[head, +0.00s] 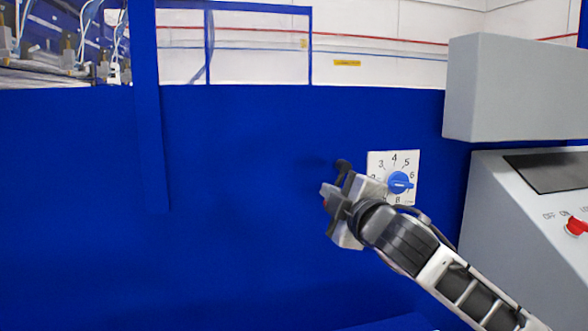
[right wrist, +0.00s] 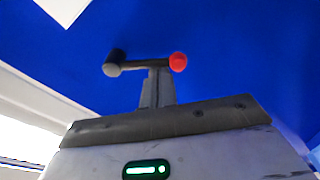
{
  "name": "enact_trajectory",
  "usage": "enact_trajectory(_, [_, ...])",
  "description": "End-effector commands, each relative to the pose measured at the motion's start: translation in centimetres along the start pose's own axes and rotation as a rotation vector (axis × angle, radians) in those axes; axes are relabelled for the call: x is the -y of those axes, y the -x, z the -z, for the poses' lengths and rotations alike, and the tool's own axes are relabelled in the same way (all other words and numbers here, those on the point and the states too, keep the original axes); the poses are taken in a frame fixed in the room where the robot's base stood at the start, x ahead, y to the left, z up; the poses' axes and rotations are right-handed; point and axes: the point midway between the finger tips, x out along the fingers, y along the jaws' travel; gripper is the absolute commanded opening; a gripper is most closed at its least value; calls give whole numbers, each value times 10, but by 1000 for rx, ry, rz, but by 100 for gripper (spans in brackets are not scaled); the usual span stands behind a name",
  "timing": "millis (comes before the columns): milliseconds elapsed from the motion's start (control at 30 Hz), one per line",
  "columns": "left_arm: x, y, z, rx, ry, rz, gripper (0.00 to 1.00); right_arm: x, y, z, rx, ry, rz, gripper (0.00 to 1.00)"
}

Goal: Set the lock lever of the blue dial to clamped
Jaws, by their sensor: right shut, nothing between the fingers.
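The blue dial (head: 400,182) sits on a white numbered plate (head: 380,160) fixed to the blue wall. Left of it is the lock lever, whose dark round end (head: 343,165) shows just above my right gripper (head: 342,186). The gripper hides much of the lever. In the right wrist view the lever's bar (right wrist: 140,65) runs crosswise between a dark end on the left and a red knob (right wrist: 178,62) on the right. My right gripper (right wrist: 158,78) is shut and empty, its fingertips at the bar; contact is unclear. My left gripper is out of view.
A grey console (head: 500,200) with a dark screen and a red knob (head: 576,227) stands at the right, under a grey box (head: 515,88). The blue wall (head: 240,200) left of the lever is clear.

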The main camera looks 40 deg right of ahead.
Motion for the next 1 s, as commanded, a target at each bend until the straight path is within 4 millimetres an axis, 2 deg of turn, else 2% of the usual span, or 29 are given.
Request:
enact_trajectory(200, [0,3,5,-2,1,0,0,-1,2,-18,18,161,21,0])
enact_trajectory(400, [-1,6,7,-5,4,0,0,0,0,-23,17,152,19,0])
enact_trajectory(700, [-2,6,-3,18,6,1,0,1,-1,-27,16,150,18,0])
enact_trajectory(1000, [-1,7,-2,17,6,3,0,1,-1,-28,16,150,18,0])
